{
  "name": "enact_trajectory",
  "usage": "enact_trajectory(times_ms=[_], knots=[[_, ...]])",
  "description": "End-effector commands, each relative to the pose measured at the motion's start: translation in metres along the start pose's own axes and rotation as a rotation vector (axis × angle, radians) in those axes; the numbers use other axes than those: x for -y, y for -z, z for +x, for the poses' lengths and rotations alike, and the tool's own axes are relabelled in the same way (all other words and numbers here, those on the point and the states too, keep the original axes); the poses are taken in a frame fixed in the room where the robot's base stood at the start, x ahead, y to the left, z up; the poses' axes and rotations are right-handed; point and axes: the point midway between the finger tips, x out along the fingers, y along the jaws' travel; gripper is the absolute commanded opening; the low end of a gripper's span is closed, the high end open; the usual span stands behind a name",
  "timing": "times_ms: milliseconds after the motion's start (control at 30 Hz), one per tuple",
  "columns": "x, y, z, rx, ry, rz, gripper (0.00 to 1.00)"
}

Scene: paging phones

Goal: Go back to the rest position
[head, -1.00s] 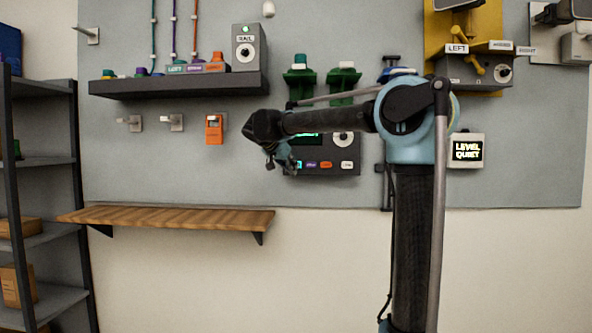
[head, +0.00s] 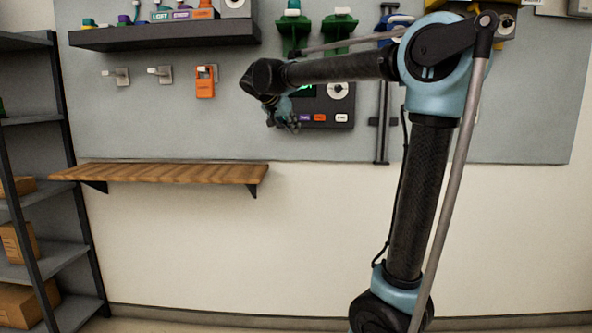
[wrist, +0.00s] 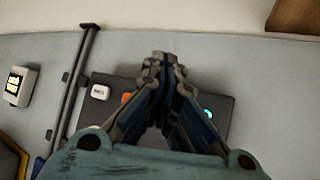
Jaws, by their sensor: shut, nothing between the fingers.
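My gripper (head: 292,126) hangs at the end of my bent arm, in front of the lower left of the dark control panel (head: 338,107) on the wall in the head view. In the wrist view my gripper (wrist: 163,62) has its fingertips together, with nothing between them. The dark panel (wrist: 215,107) lies behind the fingers there, and they hide much of its face. A white button (wrist: 100,92) and an orange button (wrist: 126,98) show left of the fingers.
A wooden shelf (head: 170,173) juts from the wall at lower left. A dark shelf (head: 170,35) holds coloured phones above. An orange handset (head: 205,84) hangs from a wall hook. A grey rack (head: 60,210) with boxes stands at far left. The wall below the wooden shelf is bare.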

Motion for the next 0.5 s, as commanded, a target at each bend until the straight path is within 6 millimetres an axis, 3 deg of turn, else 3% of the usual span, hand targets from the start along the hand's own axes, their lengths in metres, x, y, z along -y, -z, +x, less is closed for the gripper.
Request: enact_trajectory(times_ms=[33, 200, 500], knots=[[-0.022, -0.007, 0.01, 0.027, -0.014, -0.017, 0.0], [-0.093, -0.045, 0.04, 0.143, -0.04, -0.104, 0.0], [-0.204, -0.134, 0.075, 0.343, -0.021, -0.24, 0.0]])
